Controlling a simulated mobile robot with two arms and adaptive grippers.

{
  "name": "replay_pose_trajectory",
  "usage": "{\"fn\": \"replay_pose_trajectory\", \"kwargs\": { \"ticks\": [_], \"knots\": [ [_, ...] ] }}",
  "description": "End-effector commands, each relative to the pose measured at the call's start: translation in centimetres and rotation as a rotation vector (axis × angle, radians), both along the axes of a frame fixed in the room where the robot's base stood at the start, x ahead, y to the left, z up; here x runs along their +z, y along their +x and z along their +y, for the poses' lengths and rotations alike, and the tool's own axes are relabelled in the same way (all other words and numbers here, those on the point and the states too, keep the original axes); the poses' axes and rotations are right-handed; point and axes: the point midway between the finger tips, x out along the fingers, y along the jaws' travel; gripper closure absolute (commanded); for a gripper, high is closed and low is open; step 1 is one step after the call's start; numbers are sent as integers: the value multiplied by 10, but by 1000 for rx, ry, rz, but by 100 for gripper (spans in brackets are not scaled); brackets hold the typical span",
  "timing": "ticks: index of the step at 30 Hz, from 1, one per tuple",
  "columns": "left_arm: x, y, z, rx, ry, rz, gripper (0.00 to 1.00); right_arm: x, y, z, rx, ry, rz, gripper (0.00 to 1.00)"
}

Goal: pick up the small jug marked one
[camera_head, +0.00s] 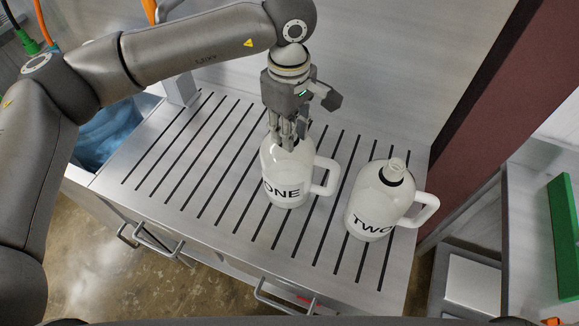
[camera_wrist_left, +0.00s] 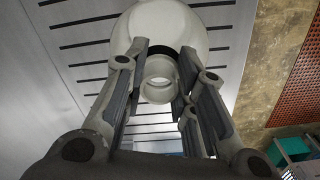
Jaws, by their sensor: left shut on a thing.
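The white jug marked ONE (camera_head: 284,180) stands upright on the slotted metal counter, its handle to the right. My left gripper (camera_head: 288,138) comes down on it from above and is shut on its neck at the top. In the left wrist view the jug's round cap (camera_wrist_left: 158,88) lies between the fingers (camera_wrist_left: 160,75), with the white shoulder (camera_wrist_left: 165,25) beyond. In the head view the fingers hide most of the neck. My right gripper is not in view.
A second white jug marked TWO (camera_head: 378,203) stands close to the right, its handle also to the right. The slotted counter (camera_head: 190,165) is clear to the left. A wall rises behind it. A green panel (camera_head: 563,235) stands at far right.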

Motion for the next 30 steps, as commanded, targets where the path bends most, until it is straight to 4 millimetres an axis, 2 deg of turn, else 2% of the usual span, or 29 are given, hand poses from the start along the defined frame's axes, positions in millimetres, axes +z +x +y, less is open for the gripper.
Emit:
{"fn": "replay_pose_trajectory", "kwargs": {
  "ticks": [17, 23, 26, 30],
  "knots": [
    [7, 1, 0, 1, -1, -2, 100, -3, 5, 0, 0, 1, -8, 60],
    [32, 1, 0, 1, -2, -6, 100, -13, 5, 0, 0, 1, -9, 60],
    [47, -16, 2, -4, -2, -7, 100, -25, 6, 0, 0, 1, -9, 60],
    [77, -41, 5, -4, -3, -8, 100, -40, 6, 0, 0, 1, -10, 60]
  ]
}}
